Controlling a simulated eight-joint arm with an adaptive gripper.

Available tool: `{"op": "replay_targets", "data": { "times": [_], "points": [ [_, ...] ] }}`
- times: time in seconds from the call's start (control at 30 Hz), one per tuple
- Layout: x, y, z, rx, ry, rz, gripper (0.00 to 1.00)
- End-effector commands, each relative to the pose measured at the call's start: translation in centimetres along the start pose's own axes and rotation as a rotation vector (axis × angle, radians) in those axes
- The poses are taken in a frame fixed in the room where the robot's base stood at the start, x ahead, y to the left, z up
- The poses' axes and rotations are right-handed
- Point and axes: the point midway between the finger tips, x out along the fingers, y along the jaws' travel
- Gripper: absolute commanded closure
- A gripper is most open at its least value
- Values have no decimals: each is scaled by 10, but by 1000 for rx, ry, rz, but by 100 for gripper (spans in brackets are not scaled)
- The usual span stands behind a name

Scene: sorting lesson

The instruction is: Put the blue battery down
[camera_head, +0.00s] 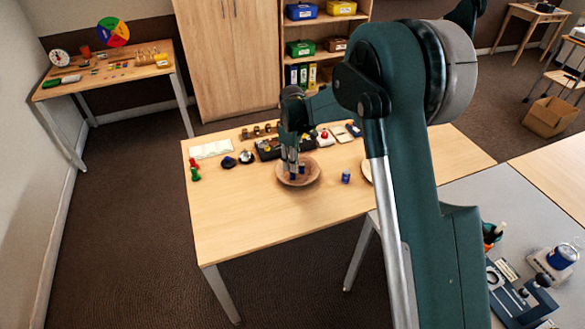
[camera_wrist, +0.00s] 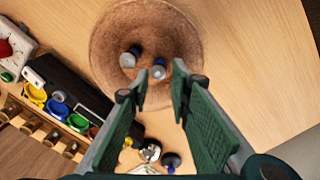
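A round brown wooden dish (camera_head: 313,172) stands on the table and fills the top of the wrist view (camera_wrist: 104,45). Two small blue batteries with grey ends are in it: one blue battery (camera_wrist: 159,70) lies in line with the gap between my fingertips, and the other battery (camera_wrist: 130,57) is just to its left. My gripper (camera_wrist: 157,82) is open, with clear gaps between its fingers and the nearer battery. In the head view my gripper (camera_head: 293,172) is low over the dish and partly hides its contents. A third blue battery (camera_head: 346,176) stands on the table right of the dish.
A black tray (camera_head: 268,149) with coloured cups (camera_wrist: 57,108) is behind the dish. A white tray (camera_head: 210,149) and small red and green pieces (camera_head: 195,172) are to the left. Another round dish (camera_head: 367,168) is partly hidden by my arm. The front table area is clear.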

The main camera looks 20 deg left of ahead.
Motion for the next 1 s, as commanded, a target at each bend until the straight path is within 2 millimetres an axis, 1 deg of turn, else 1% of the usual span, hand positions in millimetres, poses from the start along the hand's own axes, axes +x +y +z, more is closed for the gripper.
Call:
{"op": "replay_targets", "data": {
  "times": [0.03, 0.2, 0.4, 0.6, 1.0],
  "points": [
    [-11, 0, 0, 0, 0, 0, 79],
    [-38, 0, 0, 0, 0, 0, 79],
    [-62, 0, 0, 0, 0, 0, 79],
    [-73, 0, 0, 0, 0, 0, 79],
    [-74, 0, 0, 0, 0, 0, 79]
  ]
}}
